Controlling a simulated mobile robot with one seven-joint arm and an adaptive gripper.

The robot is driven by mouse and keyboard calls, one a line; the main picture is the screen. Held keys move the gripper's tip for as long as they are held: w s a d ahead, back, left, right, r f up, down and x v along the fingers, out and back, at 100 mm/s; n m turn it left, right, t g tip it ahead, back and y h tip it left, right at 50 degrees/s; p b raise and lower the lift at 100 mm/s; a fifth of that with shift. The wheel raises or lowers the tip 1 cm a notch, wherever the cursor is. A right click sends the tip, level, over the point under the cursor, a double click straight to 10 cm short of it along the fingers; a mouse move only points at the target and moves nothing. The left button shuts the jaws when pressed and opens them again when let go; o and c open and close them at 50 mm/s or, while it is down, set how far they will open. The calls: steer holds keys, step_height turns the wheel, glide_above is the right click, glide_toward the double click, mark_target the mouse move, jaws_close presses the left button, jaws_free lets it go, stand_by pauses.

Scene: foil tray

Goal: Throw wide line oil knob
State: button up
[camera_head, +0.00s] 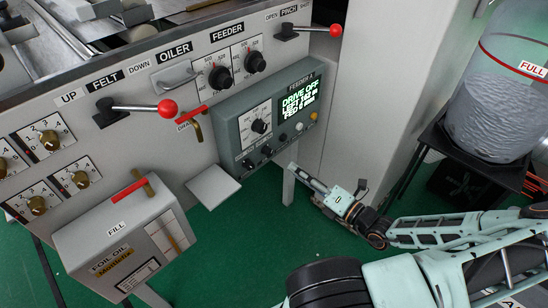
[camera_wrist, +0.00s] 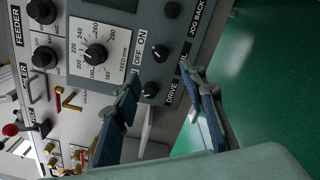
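No label reading "line oil" is legible in either view. Several brass knobs with dials numbered 1 to 4 sit at the panel's left, among them an upper knob (camera_head: 49,140) and a lower knob (camera_head: 81,179); I cannot tell which is the line oil knob. Small brass knobs also show at the lower left of the wrist view (camera_wrist: 50,147). My gripper (camera_head: 299,173) is right of the feeder box, far from the brass knobs. In the wrist view my gripper (camera_wrist: 160,76) is open and empty, its fingers in front of the feeder box's lower knobs.
The feeder box (camera_head: 268,119) has a lit display reading DRIVE OFF. A grey foil oil box (camera_head: 112,232) with a red-handled lever juts out at lower left. Red-ball levers (camera_head: 168,108) project from the panel. A clear tank (camera_head: 500,95) stands at right. Green floor lies open below.

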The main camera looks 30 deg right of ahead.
mark_target(271, 154)
steer(key=b+x, duration=0.1)
steer(key=x, duration=0.9)
steer(key=shift+w+a+b, duration=0.15)
steer(key=shift+b, duration=0.15)
jaws_close()
